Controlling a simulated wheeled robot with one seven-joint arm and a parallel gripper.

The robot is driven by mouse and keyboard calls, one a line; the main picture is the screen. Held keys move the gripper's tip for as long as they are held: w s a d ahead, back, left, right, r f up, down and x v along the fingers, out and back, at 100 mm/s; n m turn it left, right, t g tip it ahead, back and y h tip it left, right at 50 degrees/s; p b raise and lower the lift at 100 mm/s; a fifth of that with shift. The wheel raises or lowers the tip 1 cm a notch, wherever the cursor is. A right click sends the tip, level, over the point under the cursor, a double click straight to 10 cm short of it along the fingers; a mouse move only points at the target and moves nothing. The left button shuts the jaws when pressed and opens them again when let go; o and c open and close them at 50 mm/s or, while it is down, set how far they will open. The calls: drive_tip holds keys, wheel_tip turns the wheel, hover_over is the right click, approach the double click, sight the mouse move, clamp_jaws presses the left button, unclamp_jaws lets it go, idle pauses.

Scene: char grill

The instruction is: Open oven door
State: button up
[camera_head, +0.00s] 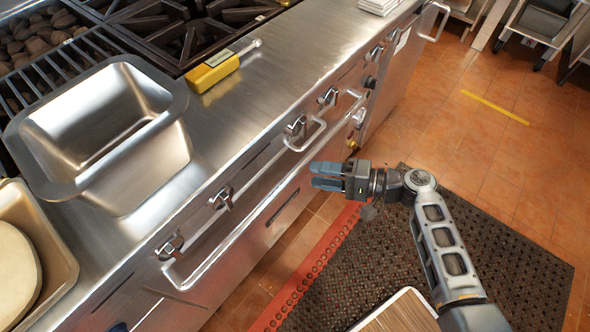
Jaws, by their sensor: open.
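The oven door (232,262) is a stainless panel on the front of the cooking range, below the control knobs. It looks closed. A long metal bar handle (250,216) appears to run along its upper edge, with curved ends at the lower left and upper right. The fingers look apart from the handle, though depth is hard to judge.
Several knobs (221,198) stick out above the handle. A deep steel pan (160,150) and a yellow tool (212,70) sit on the counter. A perforated dark mat (480,235) covers the floor below my arm. Open tiled floor (470,130) lies at right.

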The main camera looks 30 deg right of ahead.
sight(295, 172)
drive_tip(key=x, duration=0.7)
drive_tip(key=shift+s, duration=0.1)
clamp_jaws()
idle(0.3)
